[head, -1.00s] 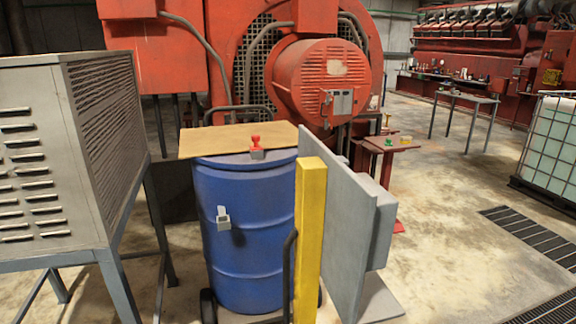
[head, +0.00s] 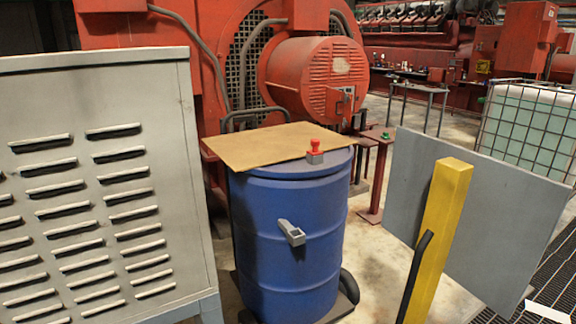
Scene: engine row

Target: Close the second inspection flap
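No inspection flap can be made out for certain in the head view. The red engine row (head: 425,52) stands far back at the upper right, with several slanted dark parts along its top (head: 410,17). It is too small to tell whether any of these is a flap, or open or shut. A nearer red machine has a round louvred housing (head: 318,72) with a small grey box (head: 343,104) on its lower right. Neither of my grippers is in view.
A grey louvred cabinet (head: 100,190) blocks the left. A blue drum (head: 285,225) with a brown board (head: 265,147) on top stands in front. A yellow post (head: 440,225) and grey panel (head: 500,205) block the right. A caged white tank (head: 535,120) stands behind. Clear floor shows between drum and post.

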